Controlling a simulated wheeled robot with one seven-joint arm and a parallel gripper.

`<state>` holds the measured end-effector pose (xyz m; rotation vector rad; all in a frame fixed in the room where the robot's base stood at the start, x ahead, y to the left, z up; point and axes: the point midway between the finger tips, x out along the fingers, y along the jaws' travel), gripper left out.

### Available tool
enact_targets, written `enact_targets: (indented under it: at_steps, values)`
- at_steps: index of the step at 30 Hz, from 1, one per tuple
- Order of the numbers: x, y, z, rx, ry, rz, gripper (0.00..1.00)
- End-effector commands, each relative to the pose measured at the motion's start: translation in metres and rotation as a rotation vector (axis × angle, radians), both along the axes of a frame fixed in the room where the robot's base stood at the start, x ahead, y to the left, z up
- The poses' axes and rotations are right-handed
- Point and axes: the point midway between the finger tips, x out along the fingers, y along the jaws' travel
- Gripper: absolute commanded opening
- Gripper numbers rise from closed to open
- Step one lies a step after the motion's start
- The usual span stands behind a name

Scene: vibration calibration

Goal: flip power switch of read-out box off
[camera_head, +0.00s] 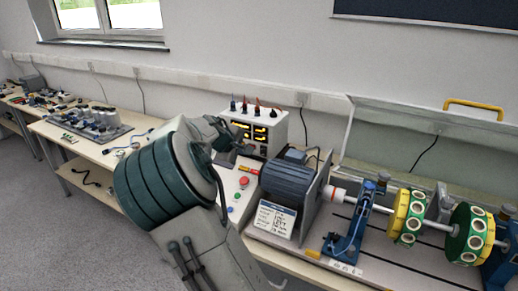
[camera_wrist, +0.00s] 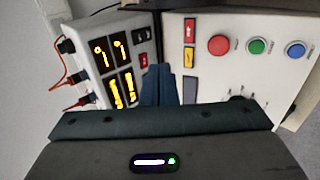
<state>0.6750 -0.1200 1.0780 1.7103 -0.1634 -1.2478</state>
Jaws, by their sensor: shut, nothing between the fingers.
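The read-out box (camera_head: 282,127) is white, with lit yellow displays on its front and several plugs on top. In the wrist view the read-out box (camera_wrist: 95,32) stands tilted at the left, its digits glowing. Beside the digits are a dark panel (camera_wrist: 142,34) and a small red element (camera_wrist: 143,60); I cannot tell for sure which is the power switch or how it is set. My gripper (camera_wrist: 157,72) is shut and empty, its fingertips close to the lower right of the box front. Contact cannot be made out.
A control panel (camera_wrist: 270,75) with red, green and blue buttons lies right beside my fingers. In the head view, a motor (camera_head: 289,184) and a shaft with green-yellow discs (camera_head: 408,217) stand to the right. Cables hang from the box's plugs. A bench with parts is at left.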

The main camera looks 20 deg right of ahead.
Motion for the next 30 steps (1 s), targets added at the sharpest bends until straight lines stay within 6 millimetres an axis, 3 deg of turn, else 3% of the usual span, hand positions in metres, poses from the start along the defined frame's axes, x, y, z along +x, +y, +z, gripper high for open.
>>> enact_targets:
  at_steps: [11,24,30]
  values:
    - [0.006,-0.011,-0.011,0.002,0.004,-0.005,0.00]
    - [0.046,-0.062,-0.067,0.002,0.003,-0.004,0.00]
    - [0.062,-0.081,-0.062,0.005,0.001,-0.003,0.00]
